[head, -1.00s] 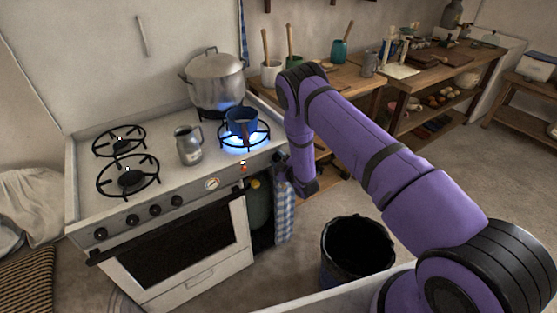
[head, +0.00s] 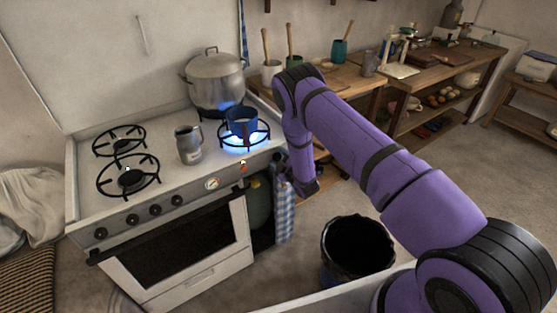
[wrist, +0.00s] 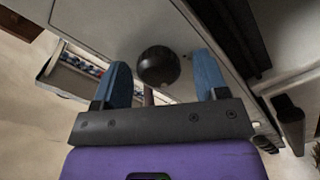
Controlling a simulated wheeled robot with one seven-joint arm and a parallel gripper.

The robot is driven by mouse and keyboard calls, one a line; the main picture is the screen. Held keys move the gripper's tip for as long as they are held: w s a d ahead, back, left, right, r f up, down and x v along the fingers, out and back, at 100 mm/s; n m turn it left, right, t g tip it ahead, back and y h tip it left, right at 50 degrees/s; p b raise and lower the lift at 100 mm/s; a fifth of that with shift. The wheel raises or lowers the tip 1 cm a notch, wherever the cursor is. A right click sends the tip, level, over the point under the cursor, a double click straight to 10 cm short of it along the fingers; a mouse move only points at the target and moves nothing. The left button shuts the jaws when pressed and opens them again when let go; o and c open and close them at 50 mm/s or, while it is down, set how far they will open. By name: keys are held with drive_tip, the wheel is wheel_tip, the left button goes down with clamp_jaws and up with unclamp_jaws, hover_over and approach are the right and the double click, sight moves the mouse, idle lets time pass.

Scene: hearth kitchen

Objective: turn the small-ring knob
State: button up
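In the wrist view a round black knob (wrist: 158,67) stands on a pale panel. My gripper (wrist: 164,74) is open, its two blue fingers apart on either side of the knob, with a gap showing on each side. In the head view the stove (head: 200,207) has several black knobs (head: 155,210) on its front panel. The fingers are not clear in the head view. I cannot tell from a label which knob is the small-ring one.
Blue flames burn under a blue saucepan (head: 242,122) and a large grey pot (head: 214,82). A grey jug (head: 189,145) stands on the stove top. A checked towel (head: 284,213) hangs by the stove's right end. A black bin (head: 357,250) stands on the floor.

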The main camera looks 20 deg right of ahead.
drive_tip(key=v, duration=1)
drive_tip(key=shift+s+d, duration=0.15)
drive_tip(key=shift+s, duration=0.25)
drive_tip(key=shift+r, duration=0.1)
